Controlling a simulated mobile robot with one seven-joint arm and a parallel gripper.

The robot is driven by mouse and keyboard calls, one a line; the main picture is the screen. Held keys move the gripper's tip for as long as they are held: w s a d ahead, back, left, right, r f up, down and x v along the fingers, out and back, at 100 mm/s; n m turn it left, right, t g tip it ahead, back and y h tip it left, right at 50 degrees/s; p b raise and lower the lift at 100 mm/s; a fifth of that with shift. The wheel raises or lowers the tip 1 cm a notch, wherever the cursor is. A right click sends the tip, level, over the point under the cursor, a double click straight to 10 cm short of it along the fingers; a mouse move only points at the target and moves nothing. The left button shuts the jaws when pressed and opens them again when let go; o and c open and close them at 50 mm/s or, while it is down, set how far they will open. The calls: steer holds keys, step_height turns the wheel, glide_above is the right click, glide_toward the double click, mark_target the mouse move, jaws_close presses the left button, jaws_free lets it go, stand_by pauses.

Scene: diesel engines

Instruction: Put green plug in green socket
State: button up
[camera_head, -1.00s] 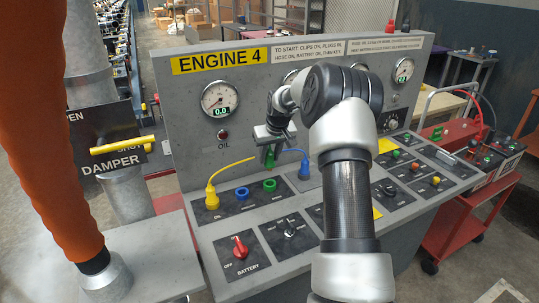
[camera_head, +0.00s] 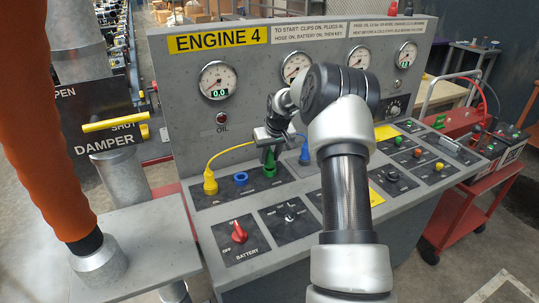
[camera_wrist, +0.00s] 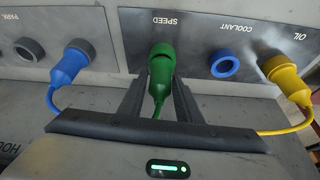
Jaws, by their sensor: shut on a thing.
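The green plug (camera_wrist: 162,66) stands upright at the green socket (camera_head: 269,173), in the position labelled SPEED. In the wrist view it covers the socket, so I cannot tell how deep it sits. Its green cable runs back toward my wrist. My gripper (camera_wrist: 160,86) is shut on the plug, one dark finger on each side; in the head view, my gripper (camera_head: 269,146) is just above the socket row, partly behind my arm.
A yellow plug (camera_wrist: 284,74) sits at OIL and a blue plug (camera_wrist: 72,64) sits by PARK, both with cables. An empty blue socket (camera_wrist: 225,64) lies between the yellow and green plugs. A grey socket (camera_wrist: 29,49) is empty. The red battery switch (camera_head: 239,232) is in front.

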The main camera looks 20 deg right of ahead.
steer(key=shift+f, duration=0.45)
steer(key=o, duration=1.2)
steer(key=shift+c, duration=0.2)
steer(key=v, duration=1.7)
steer(key=shift+r, duration=0.25)
